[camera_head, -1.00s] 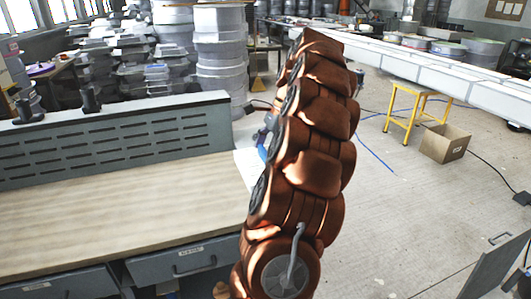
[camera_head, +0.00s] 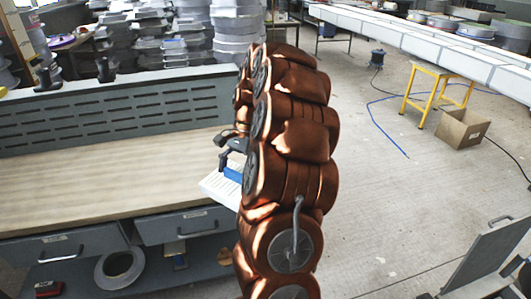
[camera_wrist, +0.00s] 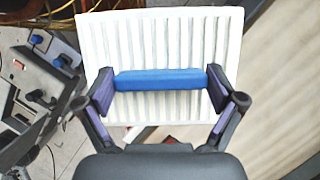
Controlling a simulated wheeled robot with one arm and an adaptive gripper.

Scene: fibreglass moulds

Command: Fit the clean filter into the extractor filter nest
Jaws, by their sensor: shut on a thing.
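The clean filter (camera_wrist: 165,45) is a white pleated panel with a blue grip bar (camera_wrist: 160,80) across its face. My gripper (camera_wrist: 160,84) is shut on the blue bar, one finger at each end. In the head view my gripper (camera_head: 230,145) shows at the left of my copper-coloured arm. The filter (camera_head: 217,190) is there partly hidden behind my arm, held near the bench's right end. I cannot make out the extractor filter nest in either view.
A workbench (camera_head: 100,190) with a clear wooden top and drawers stands at the left. A ring-shaped part (camera_head: 119,268) lies on its lower shelf. A yellow stool (camera_head: 437,92) and a cardboard box (camera_head: 462,129) stand at the right. A grey panel (camera_head: 485,255) rises at lower right. Open floor lies between.

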